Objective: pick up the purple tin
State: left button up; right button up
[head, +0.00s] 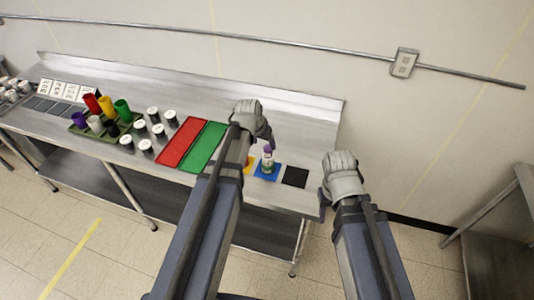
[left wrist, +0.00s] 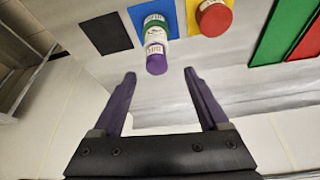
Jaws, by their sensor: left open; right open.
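The purple tin (left wrist: 156,62) has a purple lid and a white label. It stands on top of a green-lidded tin (left wrist: 153,28), on the blue mat (left wrist: 141,12); the stack also shows in the head view, with the purple tin (head: 267,155) partly close behind my gripper. My left gripper (left wrist: 160,76) is open and empty, its two fingers pointing toward the stack with the purple lid just beyond and between the tips. In the head view my left gripper (head: 264,140) is right by the stack. My right gripper (head: 323,202) is open and empty, off the counter's right end.
A red-lidded tin (left wrist: 214,19) stands on the yellow mat beside the stack. A bare black mat (head: 295,178) lies on the other side. Green (head: 206,146) and red (head: 182,143) mats lie left. Several white-topped tins and a tray of coloured cups (head: 96,131) stand farther left.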

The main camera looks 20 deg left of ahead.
aim_at(267, 148)
pick_arm(q)
jog(key=shift+b+x, duration=0.6)
jog(key=shift+x, duration=0.3)
jog(key=b+x, duration=0.4)
jog(key=x, duration=0.1)
jog(key=shift+d+f+b, duration=0.2)
jog(key=shift+d+b, duration=0.05)
jog(key=shift+b, duration=0.1)
jog(key=shift+r, duration=0.1)
grip_shut()
